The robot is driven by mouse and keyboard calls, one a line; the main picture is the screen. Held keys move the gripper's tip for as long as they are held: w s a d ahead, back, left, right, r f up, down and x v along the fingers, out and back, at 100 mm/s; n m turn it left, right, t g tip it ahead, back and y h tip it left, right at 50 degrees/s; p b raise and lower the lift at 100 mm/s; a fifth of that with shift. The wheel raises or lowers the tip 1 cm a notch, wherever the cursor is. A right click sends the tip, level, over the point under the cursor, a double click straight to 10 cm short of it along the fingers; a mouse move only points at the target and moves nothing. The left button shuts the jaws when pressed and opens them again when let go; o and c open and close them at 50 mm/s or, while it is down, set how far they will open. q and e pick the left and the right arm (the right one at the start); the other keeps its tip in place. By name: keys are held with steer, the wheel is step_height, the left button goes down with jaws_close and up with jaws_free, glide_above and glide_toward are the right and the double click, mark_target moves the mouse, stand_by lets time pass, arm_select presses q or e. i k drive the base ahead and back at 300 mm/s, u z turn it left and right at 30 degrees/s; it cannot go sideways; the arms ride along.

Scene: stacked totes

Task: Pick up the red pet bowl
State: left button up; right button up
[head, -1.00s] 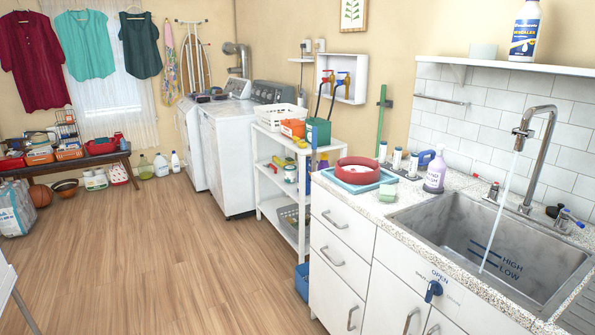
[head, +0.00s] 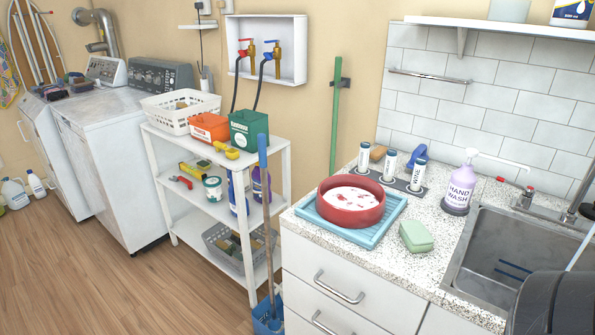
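The red pet bowl (head: 351,214) sits upright on a blue ridged tray (head: 312,217) on the speckled counter, left of the sink. Its inside looks white with reddish specks or marks. A dark rounded shape at the bottom right corner of the head view may be part of my own arm. No gripper fingers show in the view, so nothing is seen touching the bowl.
A green sponge (head: 416,236) lies right of the tray. A hand wash bottle (head: 460,184) stands beside the sink (head: 490,255). Labelled cylinders in a dark holder (head: 395,184) stand behind the bowl. A white shelf cart (head: 165,140) and a blue-handled pole (head: 264,190) are to the left.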

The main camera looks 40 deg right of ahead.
mark_target(345, 201)
steer(key=i, duration=0.7)
steer(key=z, duration=0.85)
